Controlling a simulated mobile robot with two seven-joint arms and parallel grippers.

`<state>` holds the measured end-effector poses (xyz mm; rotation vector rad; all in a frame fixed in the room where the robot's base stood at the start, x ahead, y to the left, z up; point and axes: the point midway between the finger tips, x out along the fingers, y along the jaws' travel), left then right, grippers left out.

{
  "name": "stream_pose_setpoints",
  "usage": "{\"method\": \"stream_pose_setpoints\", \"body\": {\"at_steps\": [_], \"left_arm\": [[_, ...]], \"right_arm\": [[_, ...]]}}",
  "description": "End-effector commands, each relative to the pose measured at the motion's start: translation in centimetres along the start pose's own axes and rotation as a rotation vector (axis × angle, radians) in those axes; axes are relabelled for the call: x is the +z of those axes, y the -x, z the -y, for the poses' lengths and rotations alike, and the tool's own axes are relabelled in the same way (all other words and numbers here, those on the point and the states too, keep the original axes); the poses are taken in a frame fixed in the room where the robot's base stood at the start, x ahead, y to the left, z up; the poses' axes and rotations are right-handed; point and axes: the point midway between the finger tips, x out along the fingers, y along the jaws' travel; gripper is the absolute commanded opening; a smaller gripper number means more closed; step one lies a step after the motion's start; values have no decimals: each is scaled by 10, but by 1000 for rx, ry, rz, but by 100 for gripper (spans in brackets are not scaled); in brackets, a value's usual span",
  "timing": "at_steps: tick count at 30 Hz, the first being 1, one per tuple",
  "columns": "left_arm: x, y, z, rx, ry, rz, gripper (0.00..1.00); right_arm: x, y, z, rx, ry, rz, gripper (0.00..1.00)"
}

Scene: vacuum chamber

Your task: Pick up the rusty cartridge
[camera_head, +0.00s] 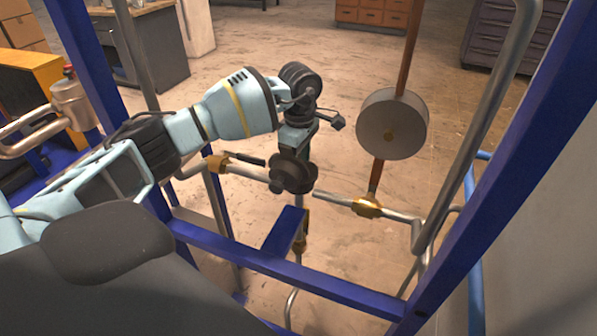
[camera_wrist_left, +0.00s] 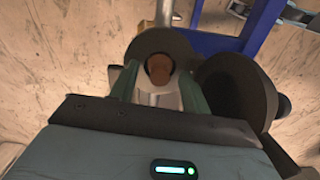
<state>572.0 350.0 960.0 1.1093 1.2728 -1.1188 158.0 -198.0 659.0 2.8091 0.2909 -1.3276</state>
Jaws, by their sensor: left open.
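My left gripper (camera_head: 294,152) reaches in from the left in the head view and points down at a dark round fitting (camera_head: 292,176) on the pipework. In the left wrist view its two greenish fingers (camera_wrist_left: 160,78) are open, one on each side of a rusty brown round end. I take this end to be the rusty cartridge (camera_wrist_left: 158,67). It sits inside a dark ring (camera_wrist_left: 158,45). Whether the fingers touch it I cannot tell. In the head view I cannot make out the cartridge. My right gripper is not in view.
A second dark disc (camera_wrist_left: 235,88) stands close to the right of the fingers. Blue frame beams (camera_head: 270,262) cross in front and at the sides. A large grey disc (camera_head: 392,124) and steel pipes with brass fittings (camera_head: 367,207) are to the right.

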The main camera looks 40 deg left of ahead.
Motion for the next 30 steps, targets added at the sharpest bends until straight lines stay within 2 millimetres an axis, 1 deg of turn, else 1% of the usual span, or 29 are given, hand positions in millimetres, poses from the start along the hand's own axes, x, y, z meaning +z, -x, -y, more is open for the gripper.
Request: {"method": "stream_pose_setpoints", "body": {"at_steps": [5,15,16,22,25,28,30], "left_arm": [[0,0,0,0,0,0,47],[0,0,0,0,0,0,2],[0,0,0,0,0,0,0],[0,1,0,1,0,0,0],[0,5,0,1,0,0,0],[0,16,-1,4,0,1,0],[0,28,0,3,0,1,0]], "right_arm": [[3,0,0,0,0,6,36],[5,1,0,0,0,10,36],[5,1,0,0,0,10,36],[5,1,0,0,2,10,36],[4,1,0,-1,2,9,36],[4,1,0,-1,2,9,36],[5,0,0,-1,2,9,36]]}}
